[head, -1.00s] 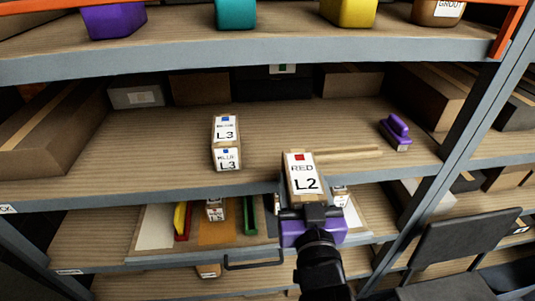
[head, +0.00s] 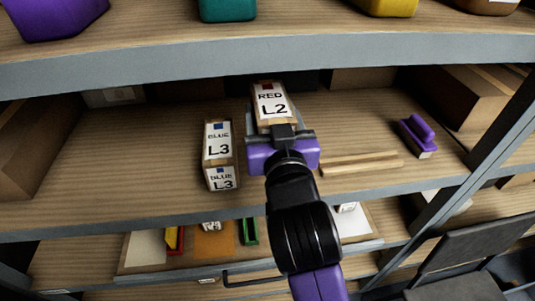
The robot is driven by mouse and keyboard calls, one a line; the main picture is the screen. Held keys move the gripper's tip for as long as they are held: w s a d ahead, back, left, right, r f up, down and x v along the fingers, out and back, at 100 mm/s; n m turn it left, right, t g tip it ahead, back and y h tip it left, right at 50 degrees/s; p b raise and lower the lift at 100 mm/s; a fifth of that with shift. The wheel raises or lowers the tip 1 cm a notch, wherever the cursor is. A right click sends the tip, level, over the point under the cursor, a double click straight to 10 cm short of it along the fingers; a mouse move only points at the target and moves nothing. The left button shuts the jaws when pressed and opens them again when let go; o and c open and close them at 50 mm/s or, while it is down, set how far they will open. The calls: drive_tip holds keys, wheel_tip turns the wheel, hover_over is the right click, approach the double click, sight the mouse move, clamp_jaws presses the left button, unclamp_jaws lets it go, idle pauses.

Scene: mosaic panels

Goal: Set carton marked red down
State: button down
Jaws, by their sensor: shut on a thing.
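The carton marked red (head: 271,98), a small brown box with a white label reading RED L2 and a red square, is in the head view above the middle shelf (head: 365,120). My gripper (head: 280,134) is shut on its near end, with purple and grey parts around it. I cannot tell whether the carton's underside touches the shelf. The carton marked blue (head: 218,154), labelled BLUE L3, stands on the shelf to the left of my gripper.
Wooden sticks (head: 360,163) lie right of my gripper. Large brown boxes stand at both ends of the shelf. The upper shelf edge (head: 290,58) crosses above. An open drawer (head: 240,262) with several items is below.

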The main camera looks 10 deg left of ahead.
drive_tip(key=shift+w+a+r, duration=0.1)
drive_tip(key=shift+w+r, duration=0.05)
drive_tip(key=shift+r, duration=0.15)
drive_tip(key=shift+f+p, duration=0.4)
drive_tip(key=shift+f, duration=4.4)
drive_tip(key=shift+f, duration=0.25)
drive_tip(key=shift+c, duration=2)
unclamp_jaws()
drive_tip(key=shift+f, duration=0.1)
